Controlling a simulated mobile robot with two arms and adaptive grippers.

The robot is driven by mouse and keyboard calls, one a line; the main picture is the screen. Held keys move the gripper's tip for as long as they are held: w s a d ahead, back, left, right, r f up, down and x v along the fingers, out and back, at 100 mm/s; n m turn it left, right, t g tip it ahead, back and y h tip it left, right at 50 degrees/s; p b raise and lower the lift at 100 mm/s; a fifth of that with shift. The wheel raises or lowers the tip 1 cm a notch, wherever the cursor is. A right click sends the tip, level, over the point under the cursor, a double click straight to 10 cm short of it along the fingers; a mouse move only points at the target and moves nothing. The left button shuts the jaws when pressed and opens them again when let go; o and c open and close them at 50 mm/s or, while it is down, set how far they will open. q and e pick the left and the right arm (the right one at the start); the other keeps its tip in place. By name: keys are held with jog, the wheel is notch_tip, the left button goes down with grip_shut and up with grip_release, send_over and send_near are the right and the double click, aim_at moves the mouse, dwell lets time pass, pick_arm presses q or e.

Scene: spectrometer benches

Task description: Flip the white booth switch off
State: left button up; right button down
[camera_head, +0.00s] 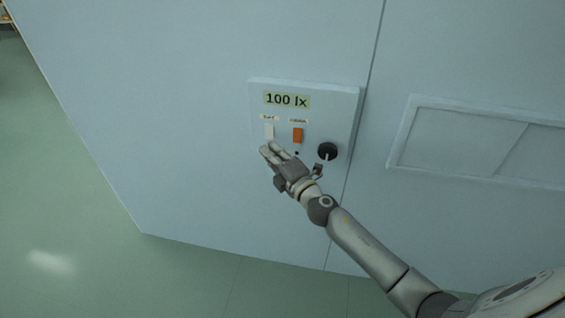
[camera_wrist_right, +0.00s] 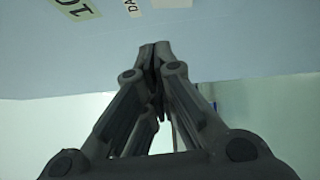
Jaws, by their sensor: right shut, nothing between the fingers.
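The white switch (camera_head: 269,131) is on the left side of a pale control panel (camera_head: 349,105) on the booth wall, below a small label. My right gripper (camera_head: 266,150) is shut and empty, with its fingertips just below the white switch in the head view. I cannot tell whether they touch it or the panel. In the right wrist view the closed fingertips (camera_wrist_right: 154,46) point at the pale panel face, and a white piece (camera_wrist_right: 172,3) at the top edge may be the switch. My left gripper is not in view.
An orange switch (camera_head: 297,135) sits right of the white one, with a black knob (camera_head: 328,151) further right. A display (camera_head: 287,100) above reads "100 lx". A framed wall panel (camera_head: 401,137) is at the right. Green floor (camera_head: 60,190) is clear at the left.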

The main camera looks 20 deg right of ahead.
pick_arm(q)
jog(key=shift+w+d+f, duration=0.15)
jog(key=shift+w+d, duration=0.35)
pick_arm(e)
jog(key=s+r, duration=0.1)
jog(key=s, duration=0.5)
jog(key=shift+d, duration=0.35)
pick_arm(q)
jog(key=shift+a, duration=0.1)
